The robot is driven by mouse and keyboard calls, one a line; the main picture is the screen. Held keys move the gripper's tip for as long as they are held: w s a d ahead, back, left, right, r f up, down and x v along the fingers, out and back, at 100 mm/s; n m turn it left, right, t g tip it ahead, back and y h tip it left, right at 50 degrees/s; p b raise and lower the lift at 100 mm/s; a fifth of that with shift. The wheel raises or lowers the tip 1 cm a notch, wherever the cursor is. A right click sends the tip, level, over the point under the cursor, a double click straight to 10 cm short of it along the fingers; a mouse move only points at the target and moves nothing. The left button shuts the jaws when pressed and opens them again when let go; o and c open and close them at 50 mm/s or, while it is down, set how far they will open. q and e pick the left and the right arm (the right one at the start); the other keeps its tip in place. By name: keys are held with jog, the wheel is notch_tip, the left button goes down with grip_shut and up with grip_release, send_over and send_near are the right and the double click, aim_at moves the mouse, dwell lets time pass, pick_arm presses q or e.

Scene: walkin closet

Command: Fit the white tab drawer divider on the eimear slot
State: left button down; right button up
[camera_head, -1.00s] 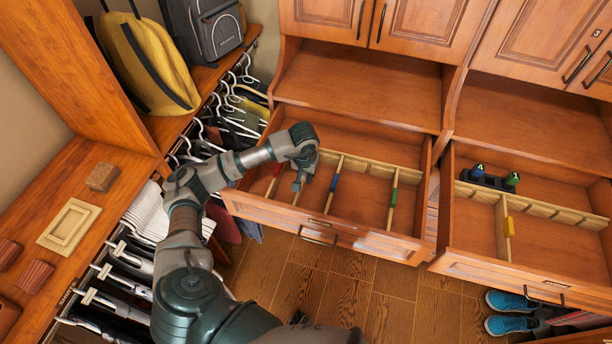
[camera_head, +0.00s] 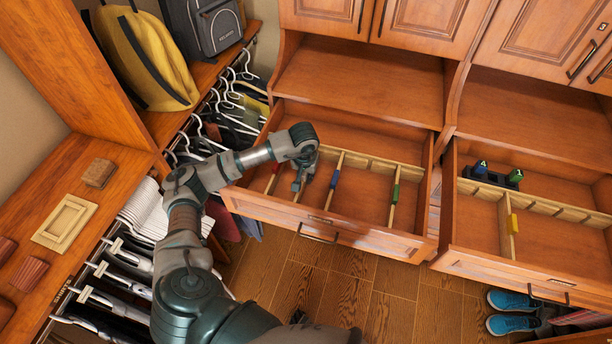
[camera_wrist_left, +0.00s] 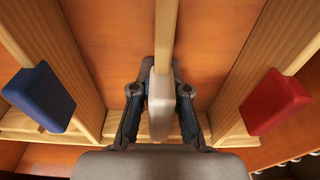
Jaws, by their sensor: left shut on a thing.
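My left gripper (camera_head: 300,184) is inside the open left drawer (camera_head: 370,241), between the red-tab and blue-tab dividers. In the left wrist view its two fingers (camera_wrist_left: 160,100) are shut on the white tab (camera_wrist_left: 160,118) of a wooden divider (camera_wrist_left: 166,35), one finger on each side. The divider runs lengthwise between its neighbours, near the slotted wooden rail (camera_wrist_left: 90,138). I cannot tell whether its ends sit in slots. No name is readable on any slot. My right gripper is not in view.
A blue tab (camera_wrist_left: 38,97) and red tab (camera_wrist_left: 275,101) flank the held divider closely. A green-tab divider (camera_head: 395,192) stands farther right in the drawer. The open right drawer (camera_head: 470,264) holds a yellow-tab divider (camera_head: 513,223). Hanging clothes (camera_head: 150,215) are at left.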

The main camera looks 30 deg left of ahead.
pick_arm(q)
jog(key=c, duration=1.1)
grip_release()
jog(key=r, duration=0.8)
jog(key=s+r, duration=0.1)
jog(key=r, duration=0.2)
jog(key=shift+s+d+r, duration=0.1)
jog(key=shift+d+r, duration=0.05)
jog(key=shift+r, duration=0.25)
